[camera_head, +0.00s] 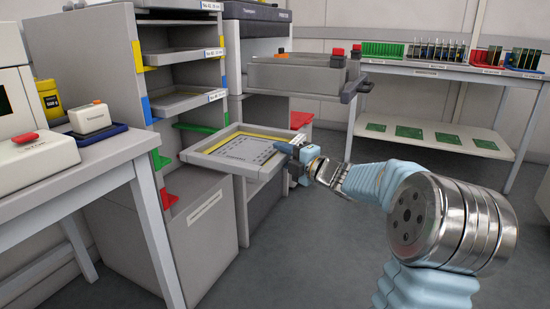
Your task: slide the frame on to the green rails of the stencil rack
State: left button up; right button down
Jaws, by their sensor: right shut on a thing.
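The frame (222,166) is a pale, flat tray-like frame with a yellow inner border around a grey stencil sheet. It is held roughly level in front of the stencil rack (80,50), near the height of the green rails (196,128). Another green piece shows at the rack's front edge (160,160). I cannot tell whether the frame touches the rails. My right gripper (292,154) is shut on the frame's right side, its arm coming in from the right. My left gripper is not in view.
Other frames sit at the rack's yellow rails (138,57) and blue rails (147,110); red rails (168,201) are below. A left bench (60,185) stands close to the rack. A shelf table (440,70) is at the back.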

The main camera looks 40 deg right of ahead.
jog(key=w+a, duration=0.3)
jog(key=w, duration=0.4)
jog(key=w+a, duration=0.3)
jog(key=w, duration=0.5)
jog(key=w+a+f+b, duration=0.1)
jog(key=w+a, duration=0.2)
jog(key=w, duration=0.4)
jog(key=shift+w+a, duration=0.25)
jog(key=shift+w, duration=0.05)
jog(key=shift+w+a+f, duration=0.1)
jog(key=shift+w+a, duration=0.1)
jog(key=shift+w, duration=0.3)
jog(key=shift+f, duration=0.1)
jog(key=shift+w+a, duration=0.25)
jog(key=shift+w, duration=0.4)
jog(key=shift+w+a, duration=0.2)
jog(key=shift+w, duration=0.4)
dwell(0.3)
grip_release()
jog(key=shift+f, duration=0.1)
dwell(0.5)
jog(key=shift+p, duration=0.3)
